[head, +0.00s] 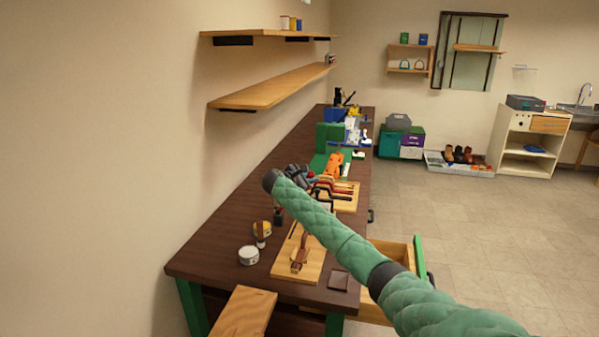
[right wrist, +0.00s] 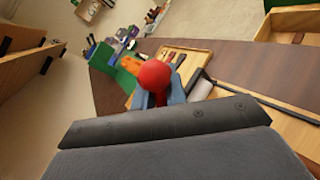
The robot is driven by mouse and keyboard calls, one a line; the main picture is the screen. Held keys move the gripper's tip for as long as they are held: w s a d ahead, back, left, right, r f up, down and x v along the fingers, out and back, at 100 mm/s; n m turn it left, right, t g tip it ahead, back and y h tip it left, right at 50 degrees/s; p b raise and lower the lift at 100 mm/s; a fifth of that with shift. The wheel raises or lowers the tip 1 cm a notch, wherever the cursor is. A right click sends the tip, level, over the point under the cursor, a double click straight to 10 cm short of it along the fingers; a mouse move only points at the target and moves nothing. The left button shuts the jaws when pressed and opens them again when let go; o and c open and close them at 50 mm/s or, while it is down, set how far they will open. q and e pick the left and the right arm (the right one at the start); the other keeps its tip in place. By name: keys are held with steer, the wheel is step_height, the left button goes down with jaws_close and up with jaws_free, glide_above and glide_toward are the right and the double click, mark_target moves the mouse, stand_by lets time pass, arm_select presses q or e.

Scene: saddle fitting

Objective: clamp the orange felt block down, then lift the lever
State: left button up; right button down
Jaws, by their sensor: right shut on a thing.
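My right gripper (right wrist: 158,96) is shut on a red ball knob (right wrist: 153,75), which shows between its blue-grey fingers in the right wrist view. In the head view this gripper (head: 302,174) is over the workbench, partly hidden behind my green quilted arm. The rest of the lever below the knob is hidden by the gripper. An orange shape (head: 336,162) stands on the bench just beyond the gripper, beside green parts; it also shows in the right wrist view (right wrist: 131,63). I cannot tell whether it is the felt block or whether anything presses on it. My left gripper is not in view.
The dark workbench (head: 222,236) runs along the left wall under two shelves (head: 270,86). A wooden board (head: 345,201) with tools lies near the gripper. A nearer board (head: 283,268), a round tin (head: 248,256) and an open drawer are close by.

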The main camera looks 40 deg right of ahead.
steer(key=s+d+f+m+t+y, duration=0.1)
steer(key=s+f, duration=0.1)
steer(key=f, duration=0.2)
steer(key=s+d+f+m+y+b, duration=0.1)
steer(key=d+f+m, duration=0.1)
steer(key=f, duration=0.2)
steer(key=s+d+f+m+t+y, duration=0.1)
steer(key=s+d+f+m+y, duration=0.1)
steer(key=f, duration=0.2)
steer(key=shift+s+f+t+b, duration=0.15)
steer(key=shift+s+t+b, duration=0.15)
steer(key=shift+s+b, duration=0.1)
steer(key=shift+d+f+y, duration=0.1)
steer(key=shift+f+y, duration=0.2)
steer(key=shift+f, duration=0.35)
steer(key=shift+f+m+t, duration=0.3)
steer(key=shift+f, duration=0.1)
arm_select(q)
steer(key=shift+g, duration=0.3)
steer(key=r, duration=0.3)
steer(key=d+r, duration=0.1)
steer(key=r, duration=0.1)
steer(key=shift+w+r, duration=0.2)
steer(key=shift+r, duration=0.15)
